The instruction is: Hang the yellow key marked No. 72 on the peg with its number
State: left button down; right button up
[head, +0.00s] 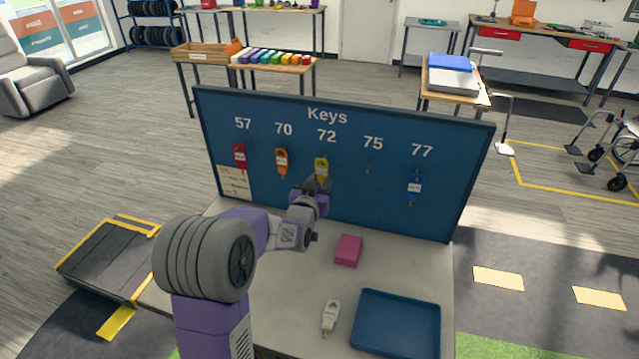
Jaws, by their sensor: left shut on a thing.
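The yellow key (321,165) is at the blue key board (345,204), right below the painted number 72. My left gripper (318,184) is at the board, shut on the lower part of the yellow key. The gripper covers the key's lower end, and I cannot tell whether its hole is around the peg. The tag's own number is too small to read. The peg under 75 (371,168) is bare. My right gripper does not show.
A red key (239,154), an orange key (282,161) and a blue key (414,184) hang under 57, 70 and 77. On the table lie a pink block (348,250), a grey-white key (330,317) and a blue tray (397,324).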

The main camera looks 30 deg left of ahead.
pick_arm(q)
jog(key=c, duration=0.6)
grip_release()
jog(key=shift+c, duration=0.2)
jog(key=v, duration=0.7)
jog(key=shift+s+p, duration=0.25)
jog(key=shift+p, duration=0.1)
